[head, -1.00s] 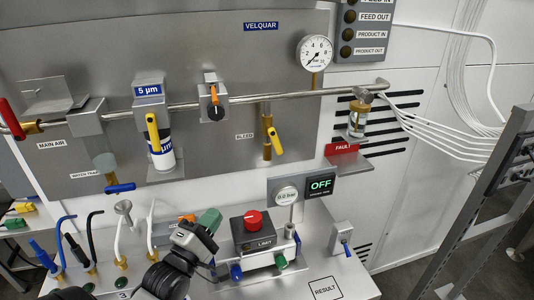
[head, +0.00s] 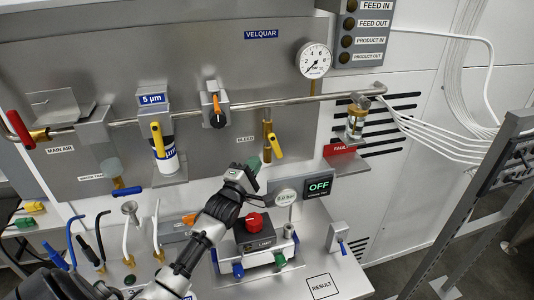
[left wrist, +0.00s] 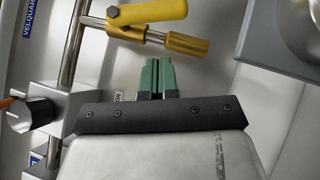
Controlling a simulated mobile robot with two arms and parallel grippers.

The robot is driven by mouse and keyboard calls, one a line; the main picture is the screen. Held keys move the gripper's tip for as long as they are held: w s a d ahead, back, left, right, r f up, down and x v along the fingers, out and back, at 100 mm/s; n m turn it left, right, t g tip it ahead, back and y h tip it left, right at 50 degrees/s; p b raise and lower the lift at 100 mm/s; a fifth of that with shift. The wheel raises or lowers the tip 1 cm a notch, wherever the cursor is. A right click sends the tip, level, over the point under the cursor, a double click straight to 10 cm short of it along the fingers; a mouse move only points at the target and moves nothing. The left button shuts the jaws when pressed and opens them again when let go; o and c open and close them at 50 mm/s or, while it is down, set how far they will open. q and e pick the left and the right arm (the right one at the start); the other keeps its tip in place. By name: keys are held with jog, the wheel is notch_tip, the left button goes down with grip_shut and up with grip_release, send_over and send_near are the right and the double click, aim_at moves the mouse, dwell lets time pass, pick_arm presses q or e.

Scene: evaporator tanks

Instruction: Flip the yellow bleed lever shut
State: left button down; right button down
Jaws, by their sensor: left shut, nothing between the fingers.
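The yellow bleed lever (head: 276,143) sits on a brass valve (head: 267,150) beside the BLEED label on the grey panel. It slants down and to the right, off the line of the vertical brass pipe. In the left wrist view the lever (left wrist: 150,13) lies across the top, with the brass fitting (left wrist: 187,44) beside it. My left gripper (head: 254,164) is shut and empty, with green fingertips just below and left of the lever. Its fingertips (left wrist: 157,62) show apart from the lever in the left wrist view. My right gripper is not in view.
Another yellow lever (head: 158,140) is on the 5 µm filter, left of the bleed valve. An orange-marked knob (head: 216,110) is above left.

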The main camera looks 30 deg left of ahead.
pick_arm(q)
jog(key=w, duration=0.1)
jog(key=w+d+r+p, duration=0.1)
jog(key=w+d, duration=0.1)
jog(key=shift+d+r+p, duration=0.25)
jog(key=shift+p, duration=0.15)
jog(key=shift+w+f, duration=0.1)
jog(key=shift+w+d+b, duration=0.4)
jog(key=shift+f, duration=0.1)
jog(key=r+b+v, duration=0.1)
jog(key=b+v, duration=0.1)
jog(key=v, duration=0.6)
jog(key=r+b+v, duration=0.1)
jog(key=b+v, duration=0.1)
jog(key=v, duration=0.6)
jog(key=shift+s+r, duration=0.2)
jog(key=shift+s, duration=0.45)
